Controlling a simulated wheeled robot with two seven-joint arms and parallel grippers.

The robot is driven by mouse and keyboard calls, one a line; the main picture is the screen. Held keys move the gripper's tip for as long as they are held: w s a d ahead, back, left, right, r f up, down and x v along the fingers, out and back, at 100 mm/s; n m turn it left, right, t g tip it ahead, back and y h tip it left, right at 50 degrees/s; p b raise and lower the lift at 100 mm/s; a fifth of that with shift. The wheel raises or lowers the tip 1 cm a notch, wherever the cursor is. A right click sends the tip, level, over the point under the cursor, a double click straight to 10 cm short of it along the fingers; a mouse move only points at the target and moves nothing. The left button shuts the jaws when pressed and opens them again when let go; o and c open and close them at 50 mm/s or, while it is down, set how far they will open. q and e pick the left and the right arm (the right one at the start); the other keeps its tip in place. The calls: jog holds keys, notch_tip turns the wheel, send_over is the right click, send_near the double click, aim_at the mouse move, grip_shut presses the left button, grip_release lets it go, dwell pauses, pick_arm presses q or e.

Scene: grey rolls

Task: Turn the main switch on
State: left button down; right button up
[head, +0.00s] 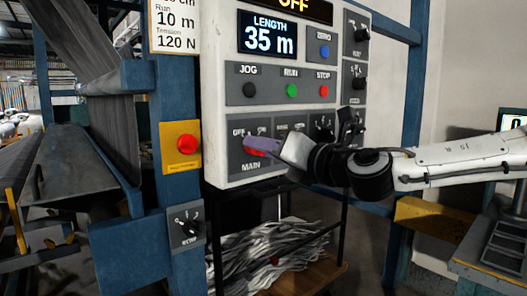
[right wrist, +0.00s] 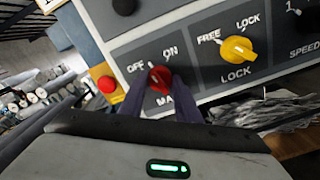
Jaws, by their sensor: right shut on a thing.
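The red main switch knob (right wrist: 160,79) sits on the panel between the OFF and ON labels, above the word MAIN. In the head view the knob (head: 253,152) shows partly behind the fingers. My right gripper (right wrist: 152,92) is shut on the knob, one purple finger on each side. It also shows in the head view (head: 260,144), reaching in from the right. I cannot tell clearly which label the knob points to. The display (head: 292,6) at the panel's top reads OFF. My left gripper is not in view.
Right of the main switch is a yellow FREE/LOCK knob (right wrist: 237,49). Above are black JOG (head: 250,90), green RUN (head: 292,91) and red STOP (head: 324,91) buttons. A red button on a yellow plate (head: 187,144) is on the blue post to the left.

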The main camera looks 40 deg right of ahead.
jog(key=shift+m+b, duration=0.4)
jog(key=shift+m, duration=5.7)
jog(key=o, duration=1.1)
